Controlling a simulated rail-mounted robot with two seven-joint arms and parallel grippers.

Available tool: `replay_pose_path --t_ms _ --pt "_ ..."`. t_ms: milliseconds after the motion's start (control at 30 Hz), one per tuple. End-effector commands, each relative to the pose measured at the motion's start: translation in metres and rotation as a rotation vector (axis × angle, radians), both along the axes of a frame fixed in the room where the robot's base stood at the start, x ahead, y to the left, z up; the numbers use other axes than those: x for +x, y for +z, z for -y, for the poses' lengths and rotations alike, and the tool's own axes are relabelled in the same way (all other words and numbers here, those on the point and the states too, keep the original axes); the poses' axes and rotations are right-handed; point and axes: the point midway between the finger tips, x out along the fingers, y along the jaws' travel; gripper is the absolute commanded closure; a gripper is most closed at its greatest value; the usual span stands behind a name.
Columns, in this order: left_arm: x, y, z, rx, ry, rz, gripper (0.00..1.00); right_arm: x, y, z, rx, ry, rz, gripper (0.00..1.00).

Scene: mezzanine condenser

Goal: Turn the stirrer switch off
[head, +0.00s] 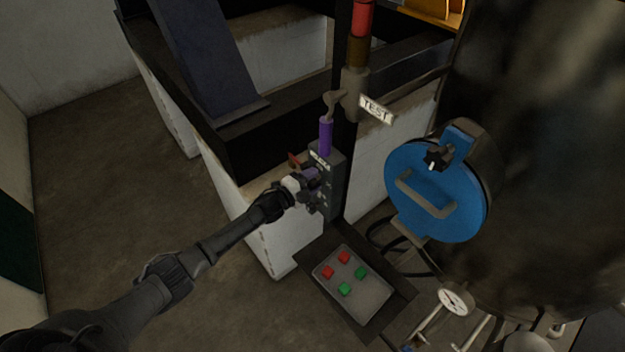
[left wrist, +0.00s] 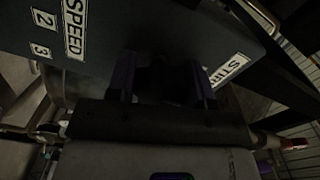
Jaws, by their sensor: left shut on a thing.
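The stirrer control box (head: 333,190) is a grey upright box on a dark post in the middle of the head view. In the left wrist view its face (left wrist: 110,35) carries a SPEED label, the numbers 2 and 3, and a label beginning STIR. My left gripper (head: 313,177) is at the front of the box, with its purple fingers either side of a dark knob-like part (left wrist: 163,82) near the STIR label. It is shut on that part, which looks like the stirrer switch. The fingers and shadow hide the switch's setting. My right gripper is out of view.
A purple valve handle (head: 325,136) and a TEST tag (head: 376,109) are just above the box. A panel (head: 363,297) with red and green buttons sits below. A blue hatch (head: 440,195) on a dark vessel (head: 550,120) stands to the right. Floor at left is clear.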

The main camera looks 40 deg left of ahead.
Motion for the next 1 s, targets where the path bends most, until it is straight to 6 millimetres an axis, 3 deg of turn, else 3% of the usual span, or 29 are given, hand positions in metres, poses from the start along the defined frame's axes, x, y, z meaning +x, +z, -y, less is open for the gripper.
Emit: replay_pose_path --t_ms 400,433,667,1000 --pt "0.0000 0.0000 -0.0001 -0.010 0.000 -0.002 0.76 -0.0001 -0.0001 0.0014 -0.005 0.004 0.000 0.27" --pt "0.0000 0.0000 -0.0001 -0.010 0.000 -0.002 0.52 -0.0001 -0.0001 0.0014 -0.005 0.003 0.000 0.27" --pt "0.0000 -0.0001 -0.0001 -0.009 0.000 -0.002 0.30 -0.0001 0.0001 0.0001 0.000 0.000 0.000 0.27" --pt "-0.0030 -0.0007 -0.0005 -0.007 0.000 -0.002 0.27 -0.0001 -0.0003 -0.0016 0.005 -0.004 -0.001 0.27"
